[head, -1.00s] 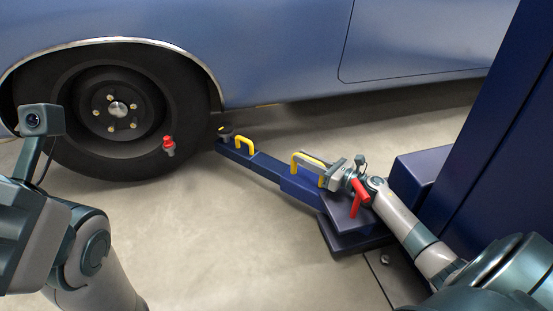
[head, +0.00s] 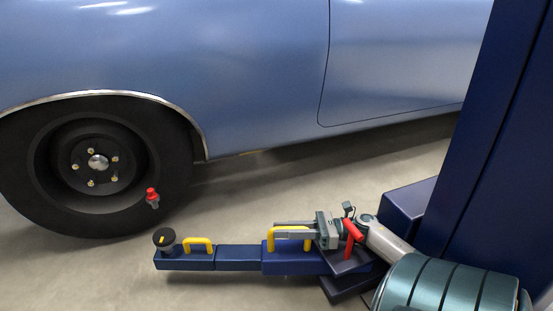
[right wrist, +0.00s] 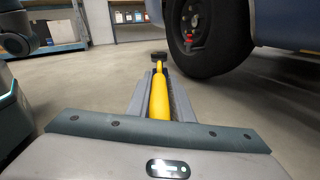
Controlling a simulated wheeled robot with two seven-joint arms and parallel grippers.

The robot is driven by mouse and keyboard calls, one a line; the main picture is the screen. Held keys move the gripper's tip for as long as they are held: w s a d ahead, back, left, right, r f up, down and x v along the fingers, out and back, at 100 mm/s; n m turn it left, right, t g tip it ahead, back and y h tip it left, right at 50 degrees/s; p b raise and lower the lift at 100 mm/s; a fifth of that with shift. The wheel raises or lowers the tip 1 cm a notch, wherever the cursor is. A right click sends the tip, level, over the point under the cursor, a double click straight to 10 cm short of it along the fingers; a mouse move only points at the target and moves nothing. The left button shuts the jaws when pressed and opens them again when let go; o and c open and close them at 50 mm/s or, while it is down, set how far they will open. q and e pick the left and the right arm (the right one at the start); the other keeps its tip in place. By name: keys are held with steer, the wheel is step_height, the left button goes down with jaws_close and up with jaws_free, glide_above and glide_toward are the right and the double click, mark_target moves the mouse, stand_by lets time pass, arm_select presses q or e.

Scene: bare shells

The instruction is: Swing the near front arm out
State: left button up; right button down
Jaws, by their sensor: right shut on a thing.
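The near front arm (head: 238,259) is a dark blue lift arm, stretching left across the floor from the foot of the blue post. A round black pad (head: 164,238) stands on its far end, in front of the tyre and clear of the car's underside in the picture. It has two yellow handles: a small one near the pad (head: 198,241) and a larger one nearer the post (head: 269,243). My right gripper (head: 284,231) is shut on the larger handle; the yellow bar also shows between its fingers in the right wrist view (right wrist: 159,98). My left gripper is out of view.
A blue car (head: 250,70) with a black front wheel (head: 45,205) stands behind the arm. The blue post (head: 500,150) rises at right. A red lever (head: 352,231) sits by the arm's pivot. Bare floor lies in front at left. Shelves (right wrist: 125,17) stand far off.

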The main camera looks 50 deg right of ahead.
steer(key=shift+a+f, duration=0.1)
steer(key=shift+f, duration=0.05)
steer(key=c, duration=1.6)
jaws_free()
steer(key=shift+c, duration=0.2)
steer(key=shift+w, duration=0.1)
